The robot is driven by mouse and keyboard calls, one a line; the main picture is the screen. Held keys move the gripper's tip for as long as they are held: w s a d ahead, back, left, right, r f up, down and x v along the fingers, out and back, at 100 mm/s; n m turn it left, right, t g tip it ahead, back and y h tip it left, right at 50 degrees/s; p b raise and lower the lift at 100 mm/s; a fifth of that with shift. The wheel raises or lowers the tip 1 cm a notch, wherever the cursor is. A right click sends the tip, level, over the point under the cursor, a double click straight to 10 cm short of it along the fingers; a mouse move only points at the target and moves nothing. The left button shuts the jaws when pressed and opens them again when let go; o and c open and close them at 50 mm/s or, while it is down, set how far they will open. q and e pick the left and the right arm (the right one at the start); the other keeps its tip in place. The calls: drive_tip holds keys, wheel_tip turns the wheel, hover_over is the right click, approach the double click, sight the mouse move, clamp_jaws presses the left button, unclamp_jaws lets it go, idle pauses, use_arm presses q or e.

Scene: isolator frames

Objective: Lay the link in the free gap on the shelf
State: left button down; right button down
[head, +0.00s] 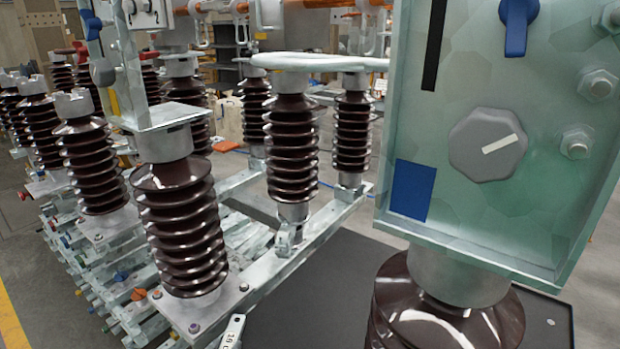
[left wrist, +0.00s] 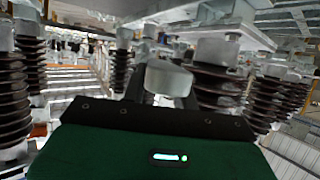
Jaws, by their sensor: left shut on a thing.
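My left gripper (left wrist: 163,92) shows in the left wrist view, with its green and black body in front. It is shut on a pale grey metal piece (left wrist: 169,78), seen end-on, which I take to be the link. Most of that piece is hidden. I cannot make out the left gripper in the head view. Low at the left of the head view, several pale metal bars with coloured ends (head: 105,290) lie side by side; I cannot tell whether this is the shelf, and no free gap is clear. My right gripper is not in view.
Brown ribbed insulators (head: 181,225) stand on a pale metal frame (head: 262,275). A large greenish panel (head: 480,75) with a grey knob (head: 488,145) and blue handle (head: 517,25) blocks the right.

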use_arm(q)
drive_tip(key=shift+n+y, duration=0.7)
drive_tip(key=shift+y, duration=0.1)
drive_tip(key=s+a, duration=0.1)
drive_tip(key=a, duration=0.1)
drive_tip(key=s+a+r, duration=0.1)
drive_tip(key=s+a, duration=0.1)
drive_tip(key=shift+s+a, duration=0.2)
drive_tip(key=shift+s, duration=0.05)
drive_tip(key=shift+f, duration=0.15)
